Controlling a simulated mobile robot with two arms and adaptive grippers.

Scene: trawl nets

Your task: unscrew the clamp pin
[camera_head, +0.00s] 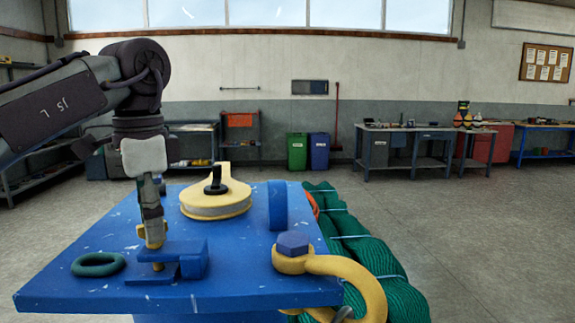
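A blue clamp (190,258) with an open slot facing left sits near the front of the blue table (240,290). The brass-coloured clamp pin (157,266) runs upright through it; its lower end shows in the slot. My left gripper (154,236) points straight down over the clamp, its fingers at the pin's top, just above the upper plate. I see the fingers nearly edge-on and they cover the pin's top, so I cannot tell whether they are closed on it. My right gripper is not in view.
On the table lie a dark green ring (98,264), a cream pulley block (216,205), an upright blue plate (277,205) and a large yellow shackle (350,275) with a blue hex head. Bundled green net (365,245) lies right of the table. Open floor surrounds it.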

